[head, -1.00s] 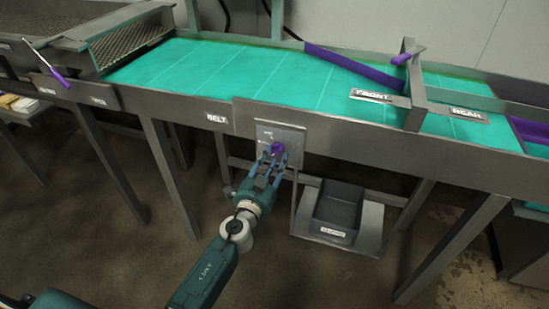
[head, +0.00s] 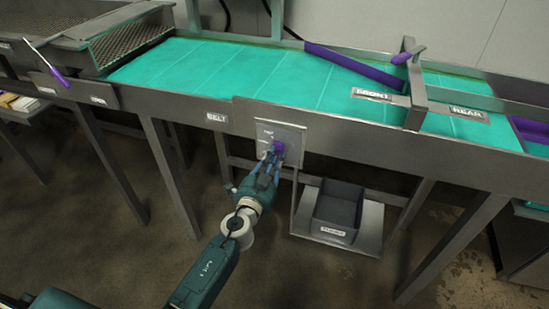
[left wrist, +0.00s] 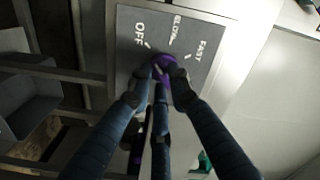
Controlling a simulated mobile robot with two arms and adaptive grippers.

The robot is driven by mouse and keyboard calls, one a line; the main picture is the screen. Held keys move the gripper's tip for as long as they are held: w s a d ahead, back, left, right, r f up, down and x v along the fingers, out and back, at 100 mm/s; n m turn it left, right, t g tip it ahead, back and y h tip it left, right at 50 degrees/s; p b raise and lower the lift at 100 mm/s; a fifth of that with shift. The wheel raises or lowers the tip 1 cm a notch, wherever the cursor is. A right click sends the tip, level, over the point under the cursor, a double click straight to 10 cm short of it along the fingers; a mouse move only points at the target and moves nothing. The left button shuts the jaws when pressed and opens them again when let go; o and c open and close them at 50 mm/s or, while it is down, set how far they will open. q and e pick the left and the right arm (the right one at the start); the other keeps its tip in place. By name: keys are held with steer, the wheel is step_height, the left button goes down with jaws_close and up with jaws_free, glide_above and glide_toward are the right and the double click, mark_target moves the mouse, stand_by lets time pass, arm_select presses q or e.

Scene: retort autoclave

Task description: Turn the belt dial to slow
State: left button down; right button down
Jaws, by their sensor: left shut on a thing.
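The belt dial is a purple knob (head: 278,147) on a grey plate (head: 292,131) fixed to the conveyor's front, right of the BELT label (head: 217,117). In the left wrist view the knob (left wrist: 163,62) sits below OFF, SLOW and FAST marks on the plate (left wrist: 140,52). My left gripper (head: 272,157) reaches up from below and is shut on the knob; its fingertips (left wrist: 164,74) press around it in the wrist view. The fingers cover much of the knob, so I cannot tell which mark it points to. My right gripper is not in view.
The green conveyor belt (head: 240,75) runs above the plate, with a purple diverter bar (head: 350,66) across it. A dark bin (head: 339,206) stands on a shelf below right. A purple-handled lever (head: 58,76) is at the far left.

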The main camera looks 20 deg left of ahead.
arm_select(q)
steer(key=shift+a+f+m+b, duration=0.1)
steer(key=shift+m+b, duration=0.15)
steer(key=shift+m, duration=2)
steer(key=shift+a+m+b, duration=0.1)
steer(key=shift+m+b, duration=0.15)
steer(key=shift+m, duration=2)
steer(key=c, duration=1.6)
jaws_free()
steer(key=s, duration=1.2)
steer(key=shift+a, duration=0.2)
